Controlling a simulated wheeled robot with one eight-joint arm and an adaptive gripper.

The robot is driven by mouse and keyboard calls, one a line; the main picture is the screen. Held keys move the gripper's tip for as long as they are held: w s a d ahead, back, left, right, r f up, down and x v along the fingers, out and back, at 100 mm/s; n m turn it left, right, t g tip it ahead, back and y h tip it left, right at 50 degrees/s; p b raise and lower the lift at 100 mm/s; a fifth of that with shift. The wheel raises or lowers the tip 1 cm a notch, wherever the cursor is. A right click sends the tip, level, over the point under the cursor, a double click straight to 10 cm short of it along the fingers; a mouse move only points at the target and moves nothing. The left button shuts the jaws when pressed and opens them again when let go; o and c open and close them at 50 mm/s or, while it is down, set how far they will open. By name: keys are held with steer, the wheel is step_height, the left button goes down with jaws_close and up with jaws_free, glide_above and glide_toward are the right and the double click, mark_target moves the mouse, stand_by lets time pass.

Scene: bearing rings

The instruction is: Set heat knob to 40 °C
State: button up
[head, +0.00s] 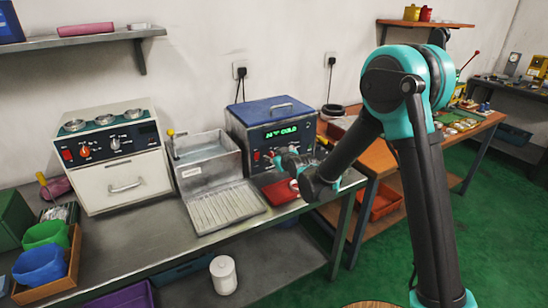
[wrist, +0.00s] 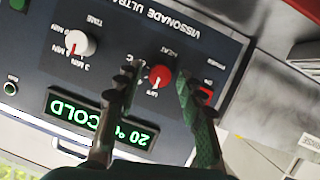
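The red heat knob (wrist: 161,77) sits on the dark front panel of the blue-lidded machine, which shows upside down in the wrist view. Its white mark points to the lower left, toward a small label that is hard to read. The green display (wrist: 103,120) reads 20 °C COLD. My gripper (wrist: 158,73) is open, one finger on each side of the knob, with visible gaps at both sides; I cannot tell its depth from the panel. In the head view my gripper (head: 289,161) is at the machine (head: 240,128) and hides part of its front.
A white time knob (wrist: 82,44), a red switch (wrist: 205,96) and a green button (wrist: 10,88) share the panel. A metal sink (head: 207,160) with a ribbed drainer (head: 226,207) stands left of the machine. A white oven-like unit (head: 122,178) stands farther left.

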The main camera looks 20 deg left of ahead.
jaws_close()
steer(key=m+g+y, duration=0.1)
steer(key=m, duration=0.1)
steer(key=m+g+y, duration=0.1)
steer(key=m, duration=0.2)
steer(key=m+g+y, duration=0.1)
steer(key=m+g, duration=0.1)
steer(key=shift+w+d+m+y, duration=0.3)
steer(key=shift+y, duration=0.1)
stand_by(0.4)
steer(key=shift+f, duration=0.1)
stand_by(0.3)
steer(key=shift+o, duration=1.3)
jaws_free()
